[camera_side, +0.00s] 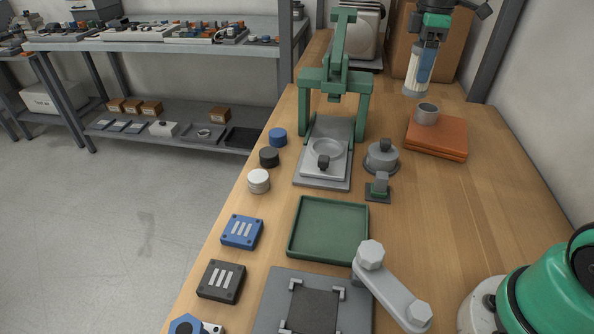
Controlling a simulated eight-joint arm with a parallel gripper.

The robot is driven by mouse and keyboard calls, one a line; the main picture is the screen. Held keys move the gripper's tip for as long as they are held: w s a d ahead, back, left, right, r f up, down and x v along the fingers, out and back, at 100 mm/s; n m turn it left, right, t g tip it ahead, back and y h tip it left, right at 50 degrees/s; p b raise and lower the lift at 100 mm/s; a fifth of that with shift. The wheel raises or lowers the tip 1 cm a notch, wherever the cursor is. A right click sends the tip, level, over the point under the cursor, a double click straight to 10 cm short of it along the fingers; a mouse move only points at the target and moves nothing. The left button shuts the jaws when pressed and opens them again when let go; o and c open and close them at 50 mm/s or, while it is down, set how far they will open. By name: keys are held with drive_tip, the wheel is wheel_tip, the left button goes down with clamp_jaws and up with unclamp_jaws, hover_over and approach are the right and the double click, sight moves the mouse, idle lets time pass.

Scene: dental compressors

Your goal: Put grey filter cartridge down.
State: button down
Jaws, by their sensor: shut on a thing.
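My gripper (420,66) is at the top right, pointing down, above the back right of the wooden bench. It is shut on the grey filter cartridge (414,89), a pale, upright cylinder whose lower end shows below the jaws. The jaws hide part of the cartridge. In the picture, the cartridge's lower end is above a short grey cylinder (427,112) on an orange block (437,139). I cannot tell the exact gap between the cartridge and the bench.
A green press (337,75) stands left of my gripper. A green tray (328,229), empty, lies mid-bench. Blue, black and white caps (259,181) line the left edge. A grey domed part (381,157) stands right of the press.

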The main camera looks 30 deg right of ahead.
drive_tip(key=w+a+f, duration=0.7)
drive_tip(key=w+a, duration=0.3)
drive_tip(key=f, duration=0.8)
drive_tip(key=shift+w+a, duration=0.15)
drive_tip(key=shift+w, duration=0.1)
drive_tip(key=shift+f, duration=0.2)
drive_tip(key=shift+c, duration=1.1)
unclamp_jaws()
